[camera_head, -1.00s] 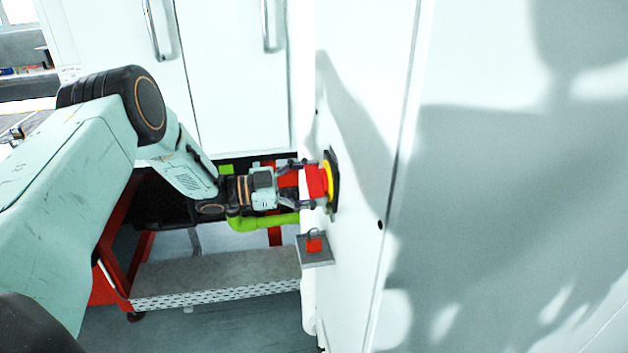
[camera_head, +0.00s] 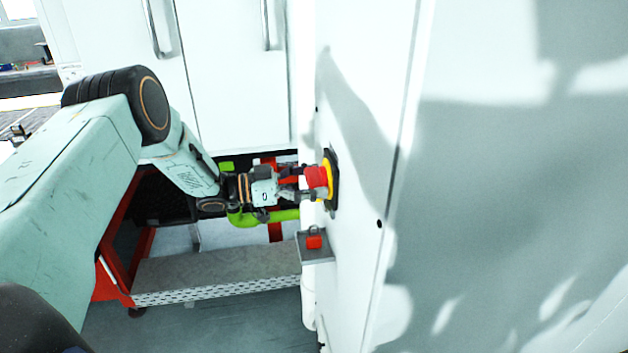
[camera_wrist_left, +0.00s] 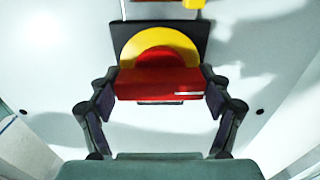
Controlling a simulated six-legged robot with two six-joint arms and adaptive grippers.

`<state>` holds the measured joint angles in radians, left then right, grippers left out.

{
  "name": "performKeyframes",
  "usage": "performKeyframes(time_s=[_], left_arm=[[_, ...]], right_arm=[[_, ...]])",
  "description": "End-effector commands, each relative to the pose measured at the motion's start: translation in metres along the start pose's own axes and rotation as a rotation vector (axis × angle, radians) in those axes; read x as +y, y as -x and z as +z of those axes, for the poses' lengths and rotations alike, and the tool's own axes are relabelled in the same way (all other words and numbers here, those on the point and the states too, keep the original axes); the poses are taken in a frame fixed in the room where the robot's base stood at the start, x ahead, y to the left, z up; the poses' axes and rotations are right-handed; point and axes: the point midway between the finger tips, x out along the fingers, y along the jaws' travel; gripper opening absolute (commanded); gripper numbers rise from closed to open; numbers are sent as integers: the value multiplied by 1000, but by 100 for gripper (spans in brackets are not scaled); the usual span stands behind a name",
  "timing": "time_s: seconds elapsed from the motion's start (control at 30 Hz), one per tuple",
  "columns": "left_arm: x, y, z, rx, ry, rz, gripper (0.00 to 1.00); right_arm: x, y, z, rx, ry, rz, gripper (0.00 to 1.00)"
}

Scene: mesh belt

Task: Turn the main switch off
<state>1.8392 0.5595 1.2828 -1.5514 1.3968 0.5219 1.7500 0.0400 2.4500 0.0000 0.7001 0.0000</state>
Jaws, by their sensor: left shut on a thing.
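The main switch is a red handle (camera_head: 316,177) on a yellow disc (camera_head: 329,178) with a black backing plate (camera_head: 335,180), mounted on the white cabinet panel. In the left wrist view the red handle (camera_wrist_left: 160,84) lies crosswise in front of the yellow disc (camera_wrist_left: 160,42). My left gripper (camera_head: 306,184) is shut on the red handle, with one finger at each end of it in the wrist view (camera_wrist_left: 160,98). My right gripper is not in view.
A small grey shelf (camera_head: 318,254) with a red padlock (camera_head: 314,240) on it sticks out below the switch. White cabinet doors with handles (camera_head: 157,30) stand behind. A grey step (camera_head: 215,270) and a green pipe (camera_head: 285,215) are lower down.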

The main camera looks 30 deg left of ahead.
Motion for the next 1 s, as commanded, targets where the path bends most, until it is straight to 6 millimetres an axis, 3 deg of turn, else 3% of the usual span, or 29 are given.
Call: performKeyframes(time_s=[0.27,0.3,0.53,0.87,1.0], left_arm=[[0,1,1,1,7,-3,47],[0,1,0,1,7,-3,80],[0,1,0,1,4,-2,100],[0,1,0,1,2,-1,100],[-1,10,0,1,2,-3,100]], right_arm=[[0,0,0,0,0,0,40],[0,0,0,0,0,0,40],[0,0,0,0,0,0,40],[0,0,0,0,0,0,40],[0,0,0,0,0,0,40]])
